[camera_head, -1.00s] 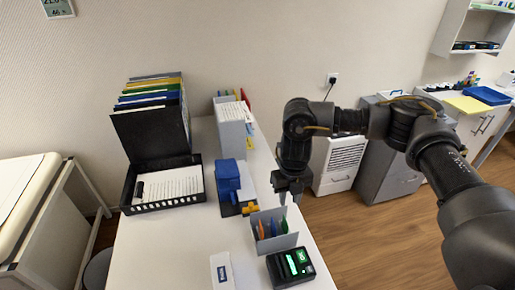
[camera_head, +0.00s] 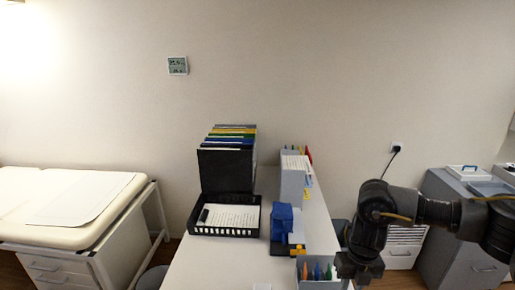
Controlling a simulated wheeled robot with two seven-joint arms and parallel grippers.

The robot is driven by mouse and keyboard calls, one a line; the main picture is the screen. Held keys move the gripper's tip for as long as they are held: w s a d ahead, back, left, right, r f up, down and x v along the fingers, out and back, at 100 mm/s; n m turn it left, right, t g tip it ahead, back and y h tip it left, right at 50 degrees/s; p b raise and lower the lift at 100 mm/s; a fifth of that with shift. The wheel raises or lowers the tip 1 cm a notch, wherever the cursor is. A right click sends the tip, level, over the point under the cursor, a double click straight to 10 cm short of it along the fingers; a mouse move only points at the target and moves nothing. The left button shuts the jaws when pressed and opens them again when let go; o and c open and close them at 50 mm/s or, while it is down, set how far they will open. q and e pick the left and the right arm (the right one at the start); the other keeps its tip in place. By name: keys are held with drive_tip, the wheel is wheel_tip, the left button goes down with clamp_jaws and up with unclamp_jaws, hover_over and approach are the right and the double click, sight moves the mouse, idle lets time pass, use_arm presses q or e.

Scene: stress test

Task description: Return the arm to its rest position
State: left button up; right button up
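My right arm comes in from the right edge and bends down at its elbow. My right gripper (camera_head: 358,270) hangs at the right side of the white desk (camera_head: 205,262), beside a grey holder (camera_head: 318,283) with coloured pens. Its fingertips are small and dark, and I cannot tell whether they are open or shut. Nothing is clearly seen held in it. My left arm and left gripper are not in view.
On the desk stand a black folder rack (camera_head: 227,170), a black tray (camera_head: 224,229) with paper, a blue device (camera_head: 282,222) and a grey file box (camera_head: 293,182). An examination couch (camera_head: 62,207) stands left. Grey cabinets (camera_head: 462,240) stand right.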

drive_tip(key=s+a+f+m+t+y, duration=0.1)
drive_tip(key=s+a+f+y, duration=0.2)
drive_tip(key=a, duration=0.7)
drive_tip(key=s+a+f+t+y, duration=0.1)
drive_tip(key=s+a+f+y, duration=0.25)
drive_tip(key=a, duration=0.75)
drive_tip(key=s+a+r+m+t+y, duration=0.3)
drive_tip(key=a+r+m+t+y, duration=0.15)
drive_tip(key=a+m, duration=0.4)
drive_tip(key=s+d+f+m+t+h, duration=0.1)
drive_tip(key=s+d+f+m+h, duration=0.15)
drive_tip(key=d+m, duration=0.5)
drive_tip(key=s+d+f+m+t+h, duration=0.1)
drive_tip(key=d+f+m+h, duration=0.1)
drive_tip(key=d+m+h, duration=0.4)
drive_tip(key=s+d+f+m+g+h, duration=0.1)
drive_tip(key=s+d+f+m+g, duration=0.15)
drive_tip(key=s+d+m, duration=0.35)
drive_tip(key=s+d+f+m+g+h, duration=0.15)
drive_tip(key=s+d+f+m, duration=0.25)
drive_tip(key=s+d, duration=0.45)
drive_tip(key=s+d+f+g, duration=0.1)
drive_tip(key=s+f+g, duration=0.2)
drive_tip(key=f, duration=2.6)
drive_tip(key=s+d+f, duration=0.2)
drive_tip(key=s+f, duration=1.1)
drive_tip(key=s, duration=0.2)
drive_tip(key=shift+d, duration=0.4)
